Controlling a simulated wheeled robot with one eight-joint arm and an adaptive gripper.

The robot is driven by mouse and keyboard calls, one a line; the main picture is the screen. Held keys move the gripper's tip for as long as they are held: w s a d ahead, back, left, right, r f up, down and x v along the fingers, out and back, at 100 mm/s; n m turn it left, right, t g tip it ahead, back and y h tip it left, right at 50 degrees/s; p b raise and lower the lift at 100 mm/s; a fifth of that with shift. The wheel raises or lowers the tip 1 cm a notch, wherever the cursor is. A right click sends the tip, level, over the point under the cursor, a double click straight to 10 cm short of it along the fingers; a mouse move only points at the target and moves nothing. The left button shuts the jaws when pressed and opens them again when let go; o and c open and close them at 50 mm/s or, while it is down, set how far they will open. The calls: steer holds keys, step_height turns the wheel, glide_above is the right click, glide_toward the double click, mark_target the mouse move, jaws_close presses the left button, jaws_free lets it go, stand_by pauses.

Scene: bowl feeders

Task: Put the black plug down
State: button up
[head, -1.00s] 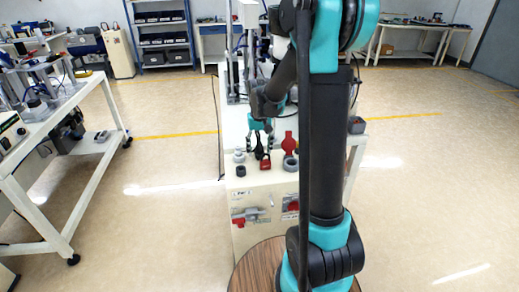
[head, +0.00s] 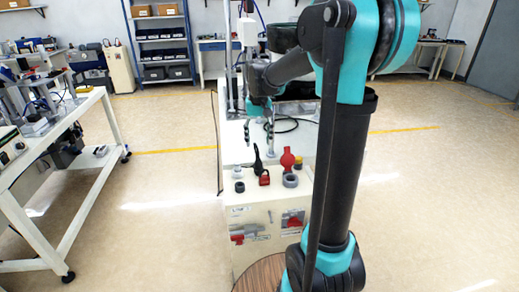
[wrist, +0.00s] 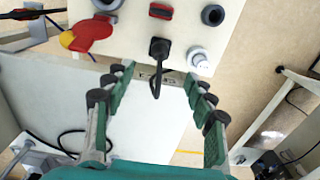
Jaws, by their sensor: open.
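The black plug (head: 257,160) stands on the light top of the cabinet, among small fittings. My gripper (head: 259,132) is open and empty, above and apart from the plug. Whether the plug's lower end sits in a socket I cannot tell.
A workbench (head: 62,185) stands left; open floor lies between.

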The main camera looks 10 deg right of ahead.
steer(key=s+d+f+t, duration=0.2)
steer(key=s+f, duration=0.5)
steer(key=s, duration=0.4)
steer(key=s+d+f+t, duration=0.2)
steer(key=s+f, duration=0.5)
steer(key=s, duration=0.4)
steer(key=shift+d, duration=0.75)
steer(key=shift+s, duration=0.1)
